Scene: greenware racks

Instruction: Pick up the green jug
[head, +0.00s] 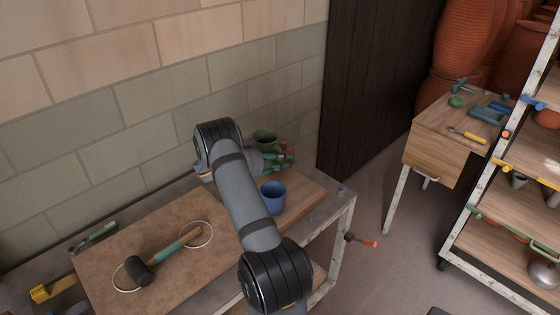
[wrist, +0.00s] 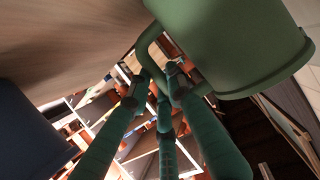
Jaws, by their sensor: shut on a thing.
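The green jug (head: 265,136) is at the back of the workbench, near the block wall, partly hidden by my gripper. In the wrist view the green jug (wrist: 235,40) fills the upper right, with its curved handle (wrist: 147,48) toward the fingers. My gripper (head: 278,162) has teal fingers and is at the near side of the jug. In the wrist view my gripper (wrist: 158,82) is shut on the jug's handle. I cannot tell whether the jug touches the bench.
A blue cup (head: 272,198) stands close in front of my gripper; its dark side (wrist: 28,135) shows in the wrist view. A mallet (head: 150,265) and wire loops lie on the board at left. A side table (head: 435,150) and rack (head: 470,225) stand at right.

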